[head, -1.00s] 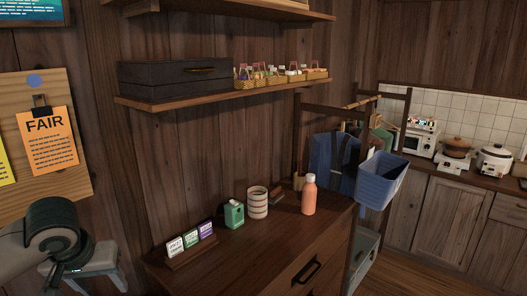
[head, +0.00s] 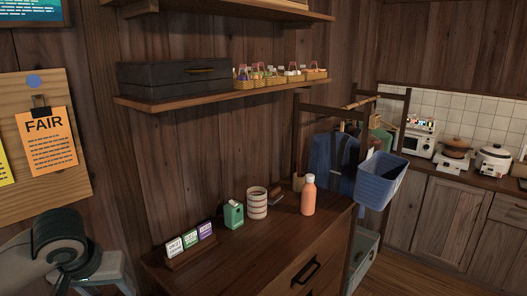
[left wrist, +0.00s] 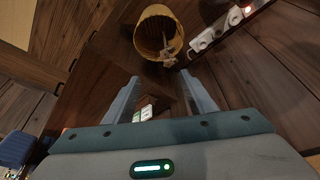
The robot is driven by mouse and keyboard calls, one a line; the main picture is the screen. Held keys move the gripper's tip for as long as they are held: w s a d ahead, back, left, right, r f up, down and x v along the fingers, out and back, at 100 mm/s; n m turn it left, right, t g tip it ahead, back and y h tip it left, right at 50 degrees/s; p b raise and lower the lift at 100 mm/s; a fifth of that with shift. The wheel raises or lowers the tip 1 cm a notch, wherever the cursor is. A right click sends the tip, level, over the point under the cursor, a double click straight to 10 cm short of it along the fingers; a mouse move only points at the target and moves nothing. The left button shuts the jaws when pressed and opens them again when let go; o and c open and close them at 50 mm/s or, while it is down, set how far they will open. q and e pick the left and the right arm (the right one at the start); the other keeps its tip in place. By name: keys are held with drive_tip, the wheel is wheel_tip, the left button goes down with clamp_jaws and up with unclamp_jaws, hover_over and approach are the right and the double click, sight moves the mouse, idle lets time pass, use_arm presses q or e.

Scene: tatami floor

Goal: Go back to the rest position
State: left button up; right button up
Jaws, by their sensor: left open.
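My left arm shows at the lower left of the head view, in front of the wooden wall and below the orange FAIR notice (head: 47,142). Its fingers cannot be made out there. In the left wrist view my left gripper (left wrist: 160,76) is open, with its two fingers apart and nothing held between them. Small white and green cards (left wrist: 146,110) show beyond and between the fingers. My right gripper is in neither view.
A dark wooden cabinet (head: 268,262) holds an orange bottle (head: 308,196), a striped cup (head: 257,203), a green box (head: 233,214) and a card stand (head: 190,247). A blue basket (head: 381,181) hangs at right. A round tan container (left wrist: 141,38) shows in the wrist view.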

use_arm(q)
drive_tip(key=s+d+f+m+h, duration=0.2)
drive_tip(key=s+d+f, duration=0.4)
drive_tip(key=f, duration=0.4)
drive_tip(key=s+d+f+m+h, duration=0.1)
drive_tip(key=s+d+f+m, duration=0.25)
drive_tip(key=d+f, duration=0.55)
drive_tip(key=s+a+f+n+y, duration=0.1)
drive_tip(key=s+a+f, duration=0.1)
drive_tip(key=s+f, duration=0.55)
drive_tip(key=s+a+f+y, duration=0.1)
drive_tip(key=s+a+f, duration=0.25)
drive_tip(key=s, duration=0.75)
wheel_tip(320, 180, down, 30)
drive_tip(key=s+d+g+b, duration=0.1)
drive_tip(key=g+b, duration=0.1)
drive_tip(key=s+a+f+g, duration=0.1)
drive_tip(key=s+a+f, duration=0.2)
drive_tip(key=s+f, duration=1.5)
drive_tip(key=shift+f+b, duration=0.45)
